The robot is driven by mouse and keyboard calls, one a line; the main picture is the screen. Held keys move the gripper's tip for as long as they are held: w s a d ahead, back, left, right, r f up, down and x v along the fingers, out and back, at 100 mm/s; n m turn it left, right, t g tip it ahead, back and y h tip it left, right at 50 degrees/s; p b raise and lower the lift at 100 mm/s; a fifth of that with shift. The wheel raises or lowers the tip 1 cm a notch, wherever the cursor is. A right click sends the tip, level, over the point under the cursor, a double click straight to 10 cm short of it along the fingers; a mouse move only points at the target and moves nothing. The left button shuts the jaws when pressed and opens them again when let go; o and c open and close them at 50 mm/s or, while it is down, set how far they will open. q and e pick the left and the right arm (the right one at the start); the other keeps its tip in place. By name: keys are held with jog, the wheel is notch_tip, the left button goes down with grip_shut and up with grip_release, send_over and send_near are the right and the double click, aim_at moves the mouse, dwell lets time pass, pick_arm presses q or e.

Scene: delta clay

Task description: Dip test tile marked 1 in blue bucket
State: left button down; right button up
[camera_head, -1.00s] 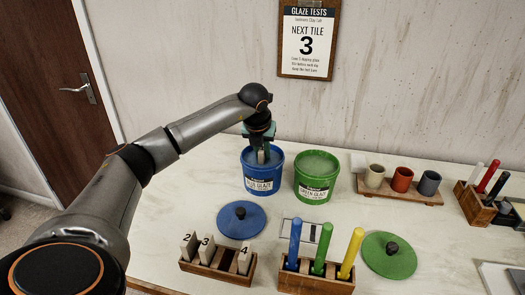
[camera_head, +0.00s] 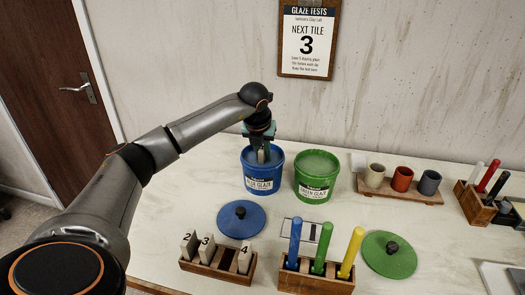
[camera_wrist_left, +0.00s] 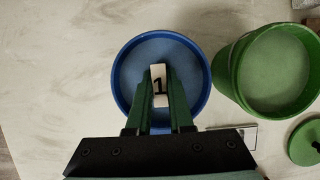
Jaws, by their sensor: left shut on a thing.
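The blue bucket (camera_head: 258,180) stands open on the table, labelled as blue glaze, with pale blue glaze inside. My left gripper (camera_head: 262,153) points down into its mouth. In the left wrist view my left gripper (camera_wrist_left: 159,82) is shut on the tile marked 1 (camera_wrist_left: 159,86), a white tile with a black numeral. The tile is inside the bucket's rim (camera_wrist_left: 118,75). Its lower end is hidden, so I cannot tell how deep it sits in the glaze. My right gripper is in neither view.
The open green bucket (camera_head: 316,185) stands close to the right. The blue lid (camera_head: 228,222) and green lid (camera_head: 375,262) lie in front. A wooden rack (camera_head: 210,268) holds tiles 2, 3 and 4. A block holds coloured sticks (camera_head: 319,250). A wall sign (camera_head: 307,42) reads "Next tile 3".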

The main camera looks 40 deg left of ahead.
pick_arm(q)
jog(key=shift+r+p, duration=3.1)
jog(key=shift+r, duration=0.85)
jog(key=shift+r+p, duration=0.7)
jog(key=shift+r, duration=0.1)
jog(key=shift+r+p, duration=0.45)
jog(key=shift+r, duration=0.3)
jog(key=shift+f, duration=0.1)
